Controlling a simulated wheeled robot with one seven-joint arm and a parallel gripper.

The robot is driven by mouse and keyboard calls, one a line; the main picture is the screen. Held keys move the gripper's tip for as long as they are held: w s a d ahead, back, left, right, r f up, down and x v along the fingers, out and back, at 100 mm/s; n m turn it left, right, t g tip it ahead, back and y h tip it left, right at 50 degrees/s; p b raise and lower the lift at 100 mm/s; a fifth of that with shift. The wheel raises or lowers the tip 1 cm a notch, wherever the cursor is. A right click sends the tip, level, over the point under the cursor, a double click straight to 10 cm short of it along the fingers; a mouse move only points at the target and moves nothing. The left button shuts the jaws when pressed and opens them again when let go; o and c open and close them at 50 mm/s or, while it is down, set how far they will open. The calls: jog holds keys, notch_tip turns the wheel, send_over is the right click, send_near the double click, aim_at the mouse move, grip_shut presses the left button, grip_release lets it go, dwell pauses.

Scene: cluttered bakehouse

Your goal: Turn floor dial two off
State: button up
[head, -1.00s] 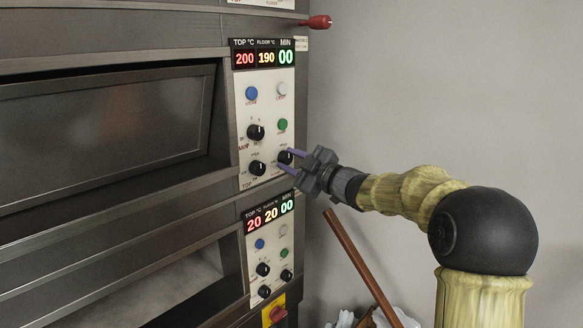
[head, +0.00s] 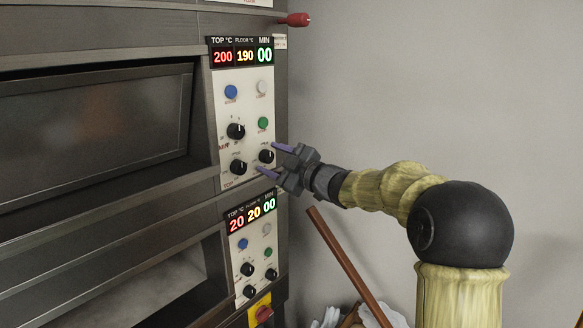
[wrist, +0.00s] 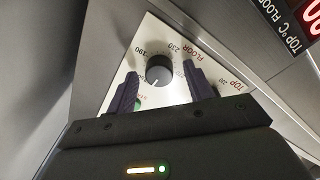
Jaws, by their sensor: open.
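The floor dial (head: 266,156) is a black round knob at the lower right of the upper oven panel (head: 219,114). In the wrist view the dial (wrist: 160,70) sits on the pale panel beside the red word FLOOR, with scale numbers such as 190 and 230. My gripper (head: 268,158) reaches in from the right, its two purple fingers spread on either side of the dial. In the wrist view my gripper (wrist: 161,74) is open, with the dial between the fingertips; I see a gap on both sides. Whether the tips reach the dial's depth is unclear.
The top dial (head: 239,167) is close to the lower finger. Another black dial (head: 236,131) and a green button (head: 263,123) sit above. The display (head: 240,57) reads 200, 190 and 00. A lower panel (head: 241,264) is below; a brown pole (head: 345,262) leans at right.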

jog(key=b+v, duration=0.3)
jog(key=v, duration=1.4)
jog(key=s+d+f+m+g+h+p, duration=0.1)
jog(key=d+f+m+h+p, duration=0.15)
jog(key=f+m+h, duration=0.4)
jog(key=s+d+f+m+h+p, duration=0.2)
jog(key=f+m+h+p, duration=0.1)
jog(key=f+m+h, duration=0.35)
jog(key=s+a+f+m+g+p, duration=0.1)
jog(key=s+f+g, duration=0.3)
jog(key=s, duration=0.5)
jog(key=s+a+f+m+g+p, duration=0.1)
jog(key=s+f+m+g, duration=0.3)
jog(key=s, duration=0.6)
notch_tip(320, 180, down, 3)
jog(key=shift+a+r+g+h, duration=0.15)
jog(key=shift+a+g+h, duration=0.2)
jog(key=shift+g, duration=0.35)
